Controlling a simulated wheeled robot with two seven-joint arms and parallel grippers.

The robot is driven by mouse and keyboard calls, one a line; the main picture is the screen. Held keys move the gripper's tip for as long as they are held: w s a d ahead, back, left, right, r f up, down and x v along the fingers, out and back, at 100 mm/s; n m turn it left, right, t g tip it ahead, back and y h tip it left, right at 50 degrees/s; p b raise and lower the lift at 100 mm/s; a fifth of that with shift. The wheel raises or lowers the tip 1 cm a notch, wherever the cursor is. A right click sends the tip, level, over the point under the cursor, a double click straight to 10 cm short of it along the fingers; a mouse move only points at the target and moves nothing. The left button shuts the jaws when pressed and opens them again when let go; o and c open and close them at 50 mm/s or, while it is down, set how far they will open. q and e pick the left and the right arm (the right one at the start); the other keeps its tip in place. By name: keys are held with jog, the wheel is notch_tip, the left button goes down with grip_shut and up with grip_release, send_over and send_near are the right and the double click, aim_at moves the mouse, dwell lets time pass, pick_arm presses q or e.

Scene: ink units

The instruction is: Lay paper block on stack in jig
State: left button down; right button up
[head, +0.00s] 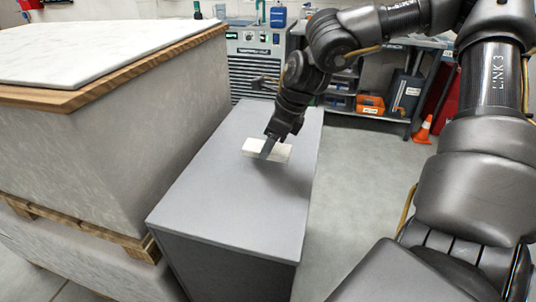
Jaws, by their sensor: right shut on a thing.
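A small white paper block (280,152) is at the far half of a grey cabinet top (225,205). My right gripper (267,150) points down and is shut on the block, with a finger crossing its near face. A shadow lies just below the block, and I cannot tell whether the block touches the top. No jig is clearly seen. My left gripper is not in view.
The wooden board edge (120,82) rises above the cabinet's left side. A grey machine (255,65) stands behind the cabinet. A shelf with an orange case (370,104) and a traffic cone (424,130) are at the back right. The near cabinet top is clear.

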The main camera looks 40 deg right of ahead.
jog(key=shift+w+f, duration=0.15)
jog(key=shift+f, duration=0.75)
jog(key=shift+w+f, duration=0.1)
jog(key=shift+f, duration=0.8)
jog(key=shift+a, duration=0.1)
jog(key=shift+f+b, duration=0.1)
jog(key=shift+b, duration=0.25)
jog(key=o, duration=1)
